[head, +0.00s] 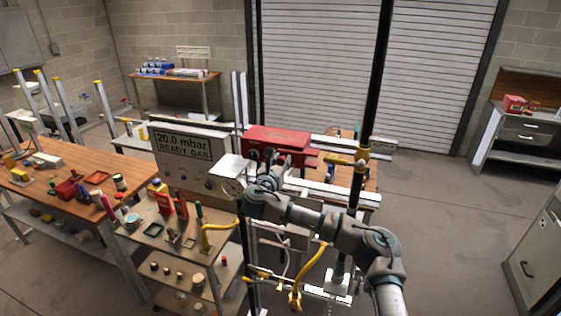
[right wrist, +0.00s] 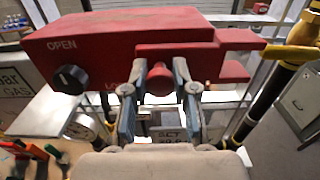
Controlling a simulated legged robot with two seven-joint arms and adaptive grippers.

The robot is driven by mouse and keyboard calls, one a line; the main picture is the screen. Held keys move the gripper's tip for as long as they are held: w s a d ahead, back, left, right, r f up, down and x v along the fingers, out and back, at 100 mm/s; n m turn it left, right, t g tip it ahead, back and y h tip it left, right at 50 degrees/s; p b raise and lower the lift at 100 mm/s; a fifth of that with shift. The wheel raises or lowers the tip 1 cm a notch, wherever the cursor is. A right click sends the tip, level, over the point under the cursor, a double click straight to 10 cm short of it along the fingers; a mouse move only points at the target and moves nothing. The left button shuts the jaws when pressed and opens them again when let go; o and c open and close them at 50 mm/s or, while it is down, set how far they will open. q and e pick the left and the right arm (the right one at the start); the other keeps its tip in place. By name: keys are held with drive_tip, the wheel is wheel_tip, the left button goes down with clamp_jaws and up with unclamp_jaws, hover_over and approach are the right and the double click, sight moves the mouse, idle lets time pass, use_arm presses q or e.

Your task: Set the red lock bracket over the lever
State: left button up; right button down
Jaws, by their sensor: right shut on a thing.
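The red lock bracket (head: 278,136) is a box with two prongs pointing right; in the right wrist view it (right wrist: 110,42) shows the word OPEN and a black knob. My right gripper (head: 268,161) is shut on the bracket's round red grip, between its fingers (right wrist: 159,84) in the right wrist view. The bracket is held up in front of the shutter. The yellow lever (head: 342,160) sits on the black pipe, right of the prongs; it also shows at the right edge of the wrist view (right wrist: 289,56). The prongs appear apart from it. My left gripper is not in view.
A grey panel (head: 184,150) reading "20.0 mbar READY GAS" stands left of the bracket. The vertical black pipe (head: 374,90) rises at the right. Yellow hoses (head: 313,270) and a cart (head: 150,236) with small items lie below. Floor at right is clear.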

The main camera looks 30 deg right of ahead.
drive_tip(key=shift+s+d+p, duration=0.3)
drive_tip(key=shift+s+d, duration=0.9)
drive_tip(key=shift+s, duration=0.15)
drive_tip(key=shift+s+d, duration=0.3)
drive_tip(key=c, duration=0.9)
unclamp_jaws()
drive_tip(key=shift+w, duration=0.1)
approach(297, 159)
drive_tip(key=v, duration=0.4)
drive_tip(key=shift+a, duration=0.2)
drive_tip(key=shift+d, duration=0.1)
